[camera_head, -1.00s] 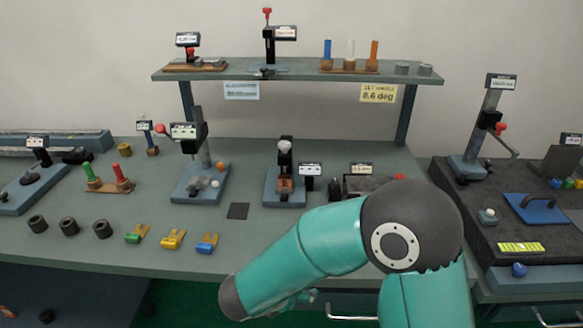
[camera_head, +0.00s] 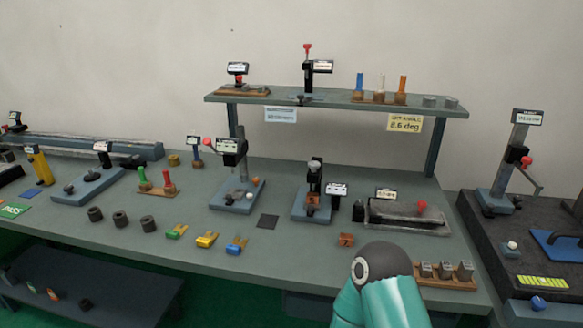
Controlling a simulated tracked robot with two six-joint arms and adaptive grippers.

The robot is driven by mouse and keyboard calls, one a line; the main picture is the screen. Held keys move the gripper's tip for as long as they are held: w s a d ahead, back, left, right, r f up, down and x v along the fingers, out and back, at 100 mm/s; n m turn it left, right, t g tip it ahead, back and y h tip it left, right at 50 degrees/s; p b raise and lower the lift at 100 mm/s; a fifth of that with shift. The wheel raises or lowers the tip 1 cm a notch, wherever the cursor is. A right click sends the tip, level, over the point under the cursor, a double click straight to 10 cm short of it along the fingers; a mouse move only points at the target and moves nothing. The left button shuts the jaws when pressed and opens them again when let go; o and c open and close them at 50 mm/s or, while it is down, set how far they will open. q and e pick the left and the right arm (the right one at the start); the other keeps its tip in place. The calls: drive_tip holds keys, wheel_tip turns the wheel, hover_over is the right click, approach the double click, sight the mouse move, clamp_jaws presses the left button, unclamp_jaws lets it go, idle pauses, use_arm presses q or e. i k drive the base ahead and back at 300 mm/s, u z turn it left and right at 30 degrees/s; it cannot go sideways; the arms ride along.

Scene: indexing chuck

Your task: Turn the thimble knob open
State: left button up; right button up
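No part is clearly marked as the thimble knob, and I cannot tell for sure which one it is. One candidate is the small grey round knob (camera_head: 314,166) on top of the upright fixture (camera_head: 312,205) in the middle of the bench. A copper-coloured block sits low in that fixture. Another fixture with a red ball knob (camera_head: 208,142) stands to its left. A teal arm of mine with a dark joint rises at the bottom, right of centre. Neither of my grippers shows.
The bench (camera_head: 270,255) holds grey rings (camera_head: 120,219), coloured clips (camera_head: 207,239), a dark square pad (camera_head: 268,221) and a wooden block with grey cubes (camera_head: 445,274). A raised shelf (camera_head: 330,102) spans the back. A dark side table (camera_head: 520,265) stands at right.

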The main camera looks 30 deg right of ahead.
sight(313, 165)
drive_tip(key=u, duration=0.7)
drive_tip(key=k, duration=1.8)
drive_tip(key=z, duration=0.9)
drive_tip(key=i, duration=1.05)
drive_tip(key=u, duration=0.05)
